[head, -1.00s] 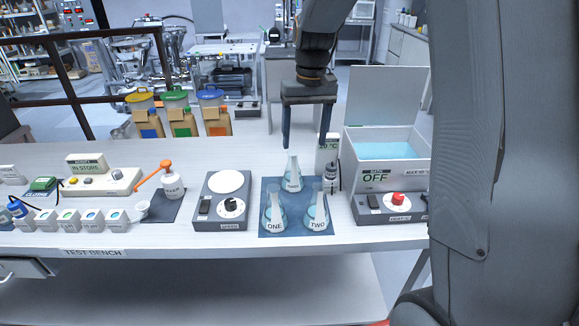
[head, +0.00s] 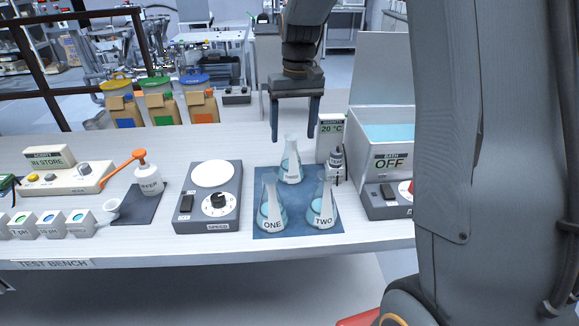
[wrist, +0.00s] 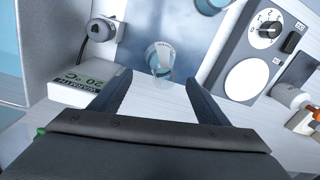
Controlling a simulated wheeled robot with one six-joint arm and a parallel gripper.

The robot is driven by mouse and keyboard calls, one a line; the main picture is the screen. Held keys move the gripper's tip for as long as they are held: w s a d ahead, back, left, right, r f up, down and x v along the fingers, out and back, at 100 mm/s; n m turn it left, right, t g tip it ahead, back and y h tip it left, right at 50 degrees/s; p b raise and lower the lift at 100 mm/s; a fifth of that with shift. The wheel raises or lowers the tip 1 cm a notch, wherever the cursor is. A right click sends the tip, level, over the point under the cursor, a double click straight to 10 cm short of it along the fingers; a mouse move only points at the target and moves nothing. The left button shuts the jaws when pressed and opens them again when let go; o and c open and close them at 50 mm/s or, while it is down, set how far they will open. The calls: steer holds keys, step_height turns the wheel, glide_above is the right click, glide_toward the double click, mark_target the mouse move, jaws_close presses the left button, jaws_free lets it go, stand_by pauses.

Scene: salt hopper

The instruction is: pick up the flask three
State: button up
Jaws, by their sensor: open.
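Flask three (head: 291,168) is a clear conical flask with blue liquid. It stands upright at the back of a dark blue mat (head: 265,185), behind flask ONE (head: 272,213) and flask TWO (head: 322,210). My gripper (head: 293,138) is open and empty, pointing down above and a little behind flask three. In the wrist view, flask three (wrist: 160,62) is just beyond the gap between the fingers (wrist: 152,88), apart from both. Its label is hard to read there.
A stirrer with a white plate (head: 211,174) stands left of the mat. Right of it are a 20 °C display (head: 331,128), a small dark-topped instrument (head: 337,160) and the water bath marked OFF (head: 388,160). Bare bench lies behind the flasks.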

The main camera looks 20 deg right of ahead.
mark_target(291, 153)
steer(key=shift+s+a+f+p, duration=0.15)
steer(key=shift+f+p, duration=0.6)
steer(key=shift+f, duration=1.15)
steer(key=shift+a+f+p, duration=0.15)
steer(key=shift+f+p, duration=0.6)
steer(key=shift+f, duration=1.1)
steer(key=c, duration=1.3)
